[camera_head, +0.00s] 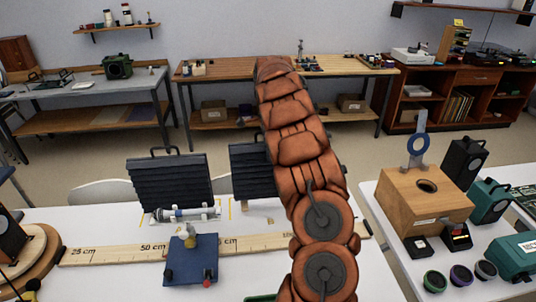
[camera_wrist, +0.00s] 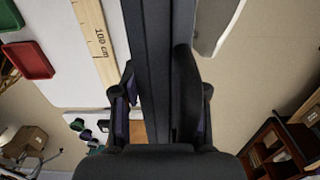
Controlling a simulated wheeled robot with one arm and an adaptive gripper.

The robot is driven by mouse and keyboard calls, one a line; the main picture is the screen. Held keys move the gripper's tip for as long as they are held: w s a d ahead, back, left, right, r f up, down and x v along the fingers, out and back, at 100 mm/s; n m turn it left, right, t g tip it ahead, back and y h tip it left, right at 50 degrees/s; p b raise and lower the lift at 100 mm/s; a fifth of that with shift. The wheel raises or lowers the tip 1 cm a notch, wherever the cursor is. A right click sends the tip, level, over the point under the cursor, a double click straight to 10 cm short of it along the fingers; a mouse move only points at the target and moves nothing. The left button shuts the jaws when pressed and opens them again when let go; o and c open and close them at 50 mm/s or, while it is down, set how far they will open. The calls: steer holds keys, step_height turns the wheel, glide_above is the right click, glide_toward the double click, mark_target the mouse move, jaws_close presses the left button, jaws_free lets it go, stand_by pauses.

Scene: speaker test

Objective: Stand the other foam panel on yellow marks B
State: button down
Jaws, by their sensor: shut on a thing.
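One dark ridged foam panel (camera_head: 170,182) with a top handle stands upright on the white table at left. The other foam panel (camera_head: 251,171), also dark with a handle, is upright to its right, partly hidden behind my arm. In the wrist view my gripper (camera_wrist: 160,105) is shut on a dark foam panel (camera_wrist: 150,40), seen edge-on between the fingers. In the head view the arm hides my gripper. Thin yellow marks (camera_head: 230,208) show on the table near the right panel's lower edge; their letter is not readable. I cannot tell whether that panel touches the table.
A long wooden ruler (camera_head: 110,253) crosses the table. A blue stand (camera_head: 190,260) and a small tube-shaped device (camera_head: 187,212) are in front of the left panel. A wooden box (camera_head: 425,200) and speakers occupy the right table. Red tray (camera_wrist: 28,60) lies beside the ruler.

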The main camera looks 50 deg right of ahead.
mark_target(269, 169)
steer(key=shift+w+r, duration=0.1)
steer(key=shift+w, duration=0.1)
steer(key=shift+w+d+f+b, duration=0.1)
steer(key=shift+f+b, duration=0.4)
steer(key=shift+f, duration=1.45)
steer(key=c, duration=0.6)
jaws_free()
